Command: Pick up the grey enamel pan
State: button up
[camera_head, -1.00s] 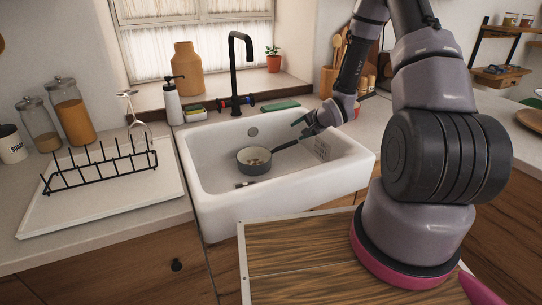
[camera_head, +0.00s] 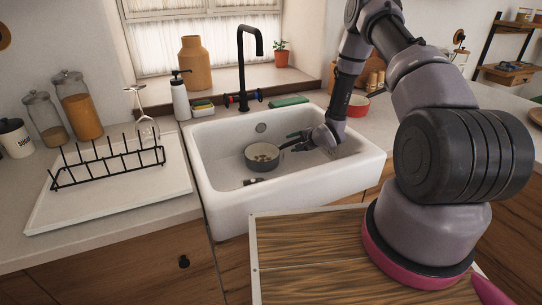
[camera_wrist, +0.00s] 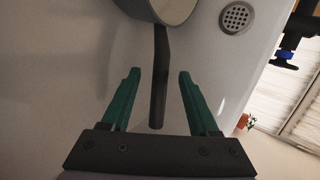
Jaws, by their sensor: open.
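The grey enamel pan (camera_head: 262,157) sits in the white sink, with a cream inside and some small brown bits in it. Its dark handle points right, toward my gripper. In the wrist view the pan (camera_wrist: 150,10) is cut off at the top edge, and its handle (camera_wrist: 159,75) runs down between my fingers. My gripper (camera_wrist: 158,75) is open, one green finger on each side of the handle, with gaps on both sides. In the head view my gripper (camera_head: 289,141) is low inside the sink at the handle, partly hard to make out.
The white sink (camera_head: 219,205) has walls around the pan, and its drain (camera_wrist: 236,17) shows in the wrist view. A black faucet (camera_head: 241,68) stands behind. A dish rack (camera_head: 108,165) with a glass is left. A red bowl (camera_head: 357,105) stands right of the sink.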

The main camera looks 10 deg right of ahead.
jog(key=shift+x, duration=1.2)
grip_shut()
jog(key=shift+r, duration=0.1)
dwell(0.4)
